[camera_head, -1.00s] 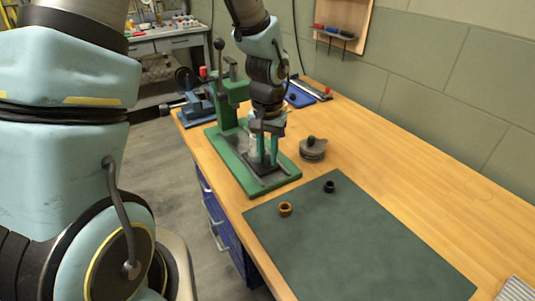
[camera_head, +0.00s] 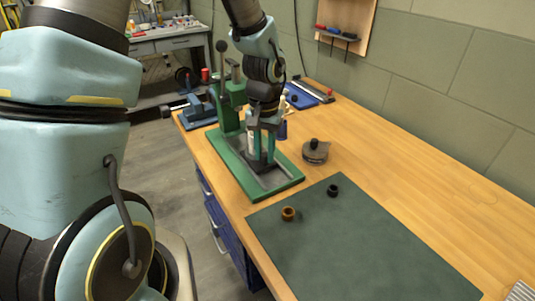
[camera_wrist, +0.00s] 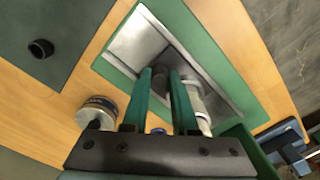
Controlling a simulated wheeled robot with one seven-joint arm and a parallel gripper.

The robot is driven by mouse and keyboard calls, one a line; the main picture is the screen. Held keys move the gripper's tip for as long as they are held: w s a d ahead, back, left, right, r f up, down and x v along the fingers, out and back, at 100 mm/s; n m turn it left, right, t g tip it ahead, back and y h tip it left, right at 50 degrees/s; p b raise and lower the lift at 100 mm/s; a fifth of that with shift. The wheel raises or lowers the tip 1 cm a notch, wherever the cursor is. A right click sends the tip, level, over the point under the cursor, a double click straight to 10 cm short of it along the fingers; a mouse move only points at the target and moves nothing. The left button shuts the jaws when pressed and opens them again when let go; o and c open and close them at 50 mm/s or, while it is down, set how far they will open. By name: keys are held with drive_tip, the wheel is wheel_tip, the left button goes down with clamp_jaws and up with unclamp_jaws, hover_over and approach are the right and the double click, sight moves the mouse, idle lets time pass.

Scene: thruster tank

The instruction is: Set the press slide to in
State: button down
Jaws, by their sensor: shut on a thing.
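The green arbor press (camera_head: 229,110) stands on the bench, with a long lever at its back and a green base plate (camera_head: 285,186) in front. The press slide (camera_head: 261,167) is a dark piece on the plate's grey metal track, partly hidden by my gripper. My gripper (camera_head: 263,158) points down over the track, in front of the press column. In the wrist view its two teal fingers (camera_wrist: 167,75) are shut on a dark upright piece (camera_wrist: 160,80) above the metal track (camera_wrist: 140,45). A pale cylinder (camera_wrist: 197,103) stands close beside the fingers.
A round grey part with a black knob (camera_head: 315,151) sits right of the press. A green mat (camera_head: 360,245) holds a brown ring (camera_head: 288,214) and a black ring (camera_head: 333,190). A blue vise (camera_head: 196,112) is behind left.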

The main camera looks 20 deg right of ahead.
drive_tip(key=w, duration=0.3)
drive_tip(key=w+a, duration=0.1)
drive_tip(key=w, duration=0.1)
drive_tip(key=shift+w+p, duration=0.3)
drive_tip(key=shift+p, duration=0.05)
drive_tip(key=c, duration=1)
unclamp_jaws()
drive_tip(key=shift+r, duration=0.1)
wheel_tip(320, 180, up, 11)
drive_tip(key=shift+f+b, duration=0.15)
drive_tip(key=shift+b, duration=1.05)
